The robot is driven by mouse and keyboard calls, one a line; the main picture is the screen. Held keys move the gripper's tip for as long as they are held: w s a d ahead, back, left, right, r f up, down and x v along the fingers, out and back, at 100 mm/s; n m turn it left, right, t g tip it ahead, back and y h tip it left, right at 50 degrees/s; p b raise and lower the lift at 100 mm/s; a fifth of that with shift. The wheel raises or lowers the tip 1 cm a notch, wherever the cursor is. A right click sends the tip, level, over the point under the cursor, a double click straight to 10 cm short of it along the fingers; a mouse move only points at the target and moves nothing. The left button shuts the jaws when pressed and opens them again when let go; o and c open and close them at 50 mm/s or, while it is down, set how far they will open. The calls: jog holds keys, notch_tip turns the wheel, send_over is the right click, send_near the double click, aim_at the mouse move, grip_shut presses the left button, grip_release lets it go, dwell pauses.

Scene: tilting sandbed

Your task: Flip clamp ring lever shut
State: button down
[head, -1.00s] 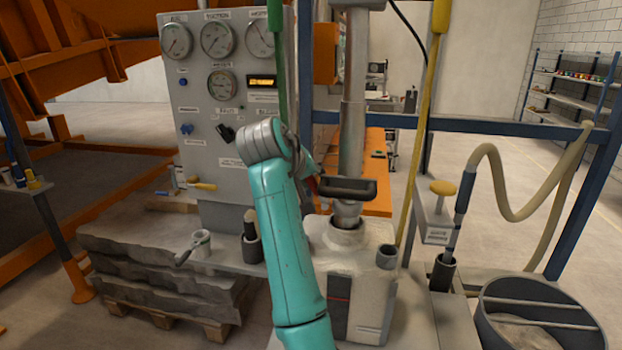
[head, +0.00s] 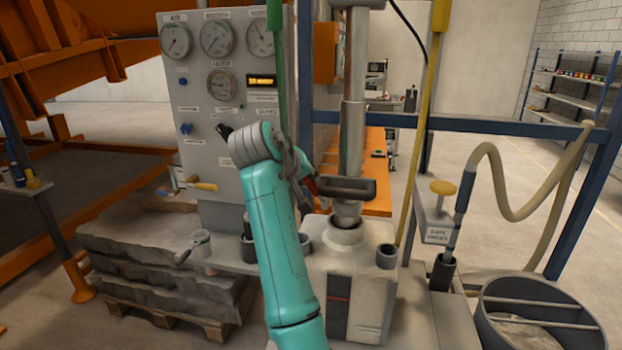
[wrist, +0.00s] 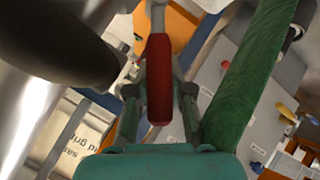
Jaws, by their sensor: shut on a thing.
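A red lever handle (wrist: 158,55) stands upright in the middle of the wrist view, with a grey metal end at its top. My gripper (wrist: 158,92) is shut on it, one finger on each side. In the head view my gripper (head: 309,188) is mostly hidden behind my teal arm, with a little red showing beside the grey column (head: 353,120). A dark bar-like part (head: 345,190) sits at that column, and a dark rounded part (wrist: 60,45) fills the left of the wrist view. I cannot make out the clamp ring itself or whether it is closed.
A green pole or hose (wrist: 250,75) runs close to the right of my gripper. A gauge panel (head: 205,150) stands to the left. A yellow pole (head: 420,130) and a pale hose (head: 500,190) are to the right. A grey drum (head: 535,310) stands at lower right.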

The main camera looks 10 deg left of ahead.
jog(key=shift+a+f+n+t+h, duration=0.5)
jog(key=shift+f+n+h, duration=0.6)
jog(key=shift+h, duration=0.15)
jog(key=shift+a+f+n+t+h, duration=0.35)
jog(key=shift+a+f+n+h, duration=0.1)
jog(key=shift+f+n+h, duration=0.75)
jog(key=shift+a+f+n+t+h, duration=0.5)
jog(key=shift+f+n+h, duration=0.45)
jog(key=shift+h, duration=0.4)
jog(key=shift+r, duration=0.1)
jog(key=c, duration=1.1)
grip_release()
jog(key=shift+c, duration=0.2)
jog(key=shift+s, duration=0.15)
jog(key=v, duration=1.2)
